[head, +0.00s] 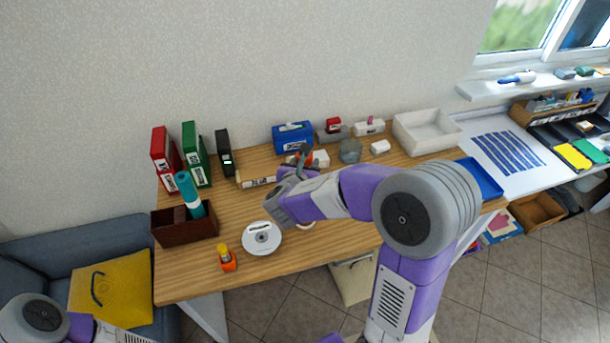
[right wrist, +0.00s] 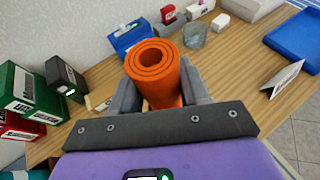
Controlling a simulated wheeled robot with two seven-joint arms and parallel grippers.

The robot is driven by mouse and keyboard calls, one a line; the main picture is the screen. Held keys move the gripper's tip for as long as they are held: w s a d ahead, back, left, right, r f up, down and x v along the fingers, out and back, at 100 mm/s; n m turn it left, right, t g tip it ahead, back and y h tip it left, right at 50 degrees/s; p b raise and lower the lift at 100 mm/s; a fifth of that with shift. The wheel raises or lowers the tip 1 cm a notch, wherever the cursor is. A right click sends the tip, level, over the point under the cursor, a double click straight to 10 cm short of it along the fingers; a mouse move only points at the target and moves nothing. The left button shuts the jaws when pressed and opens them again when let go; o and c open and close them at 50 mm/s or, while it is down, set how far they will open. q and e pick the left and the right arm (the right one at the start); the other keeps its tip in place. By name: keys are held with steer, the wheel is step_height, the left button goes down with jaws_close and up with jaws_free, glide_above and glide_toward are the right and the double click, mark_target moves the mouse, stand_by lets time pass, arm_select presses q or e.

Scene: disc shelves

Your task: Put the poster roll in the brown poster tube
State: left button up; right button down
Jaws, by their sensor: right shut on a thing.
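My right gripper (head: 301,156) is over the back middle of the table. In the right wrist view its two grey fingers (right wrist: 158,95) are shut on an orange roll (right wrist: 155,62), whose spiral end faces up towards the camera. Only a bit of orange shows in the head view (head: 309,157). A tan tube with a white label (head: 258,182) lies left of the gripper, partly hidden by it. A dark brown box (head: 185,228) at the table's left holds a leaning teal roll (head: 189,193) and a brown piece. I cannot tell which brown thing is the poster tube. My left gripper is out of view.
Red, green and black binders (head: 196,153) stand at the back left. A blue box (head: 292,138), a grey cup (head: 350,151) and a white bin (head: 427,131) line the back. A disc (head: 262,238) and an orange bottle (head: 227,259) are in front. The front left is mostly clear.

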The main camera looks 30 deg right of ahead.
step_height(320, 180, down, 3)
steer(key=shift+f+b, duration=0.1)
steer(key=shift+b, duration=0.2)
steer(key=c, duration=0.5)
jaws_free()
steer(key=shift+c, duration=0.2)
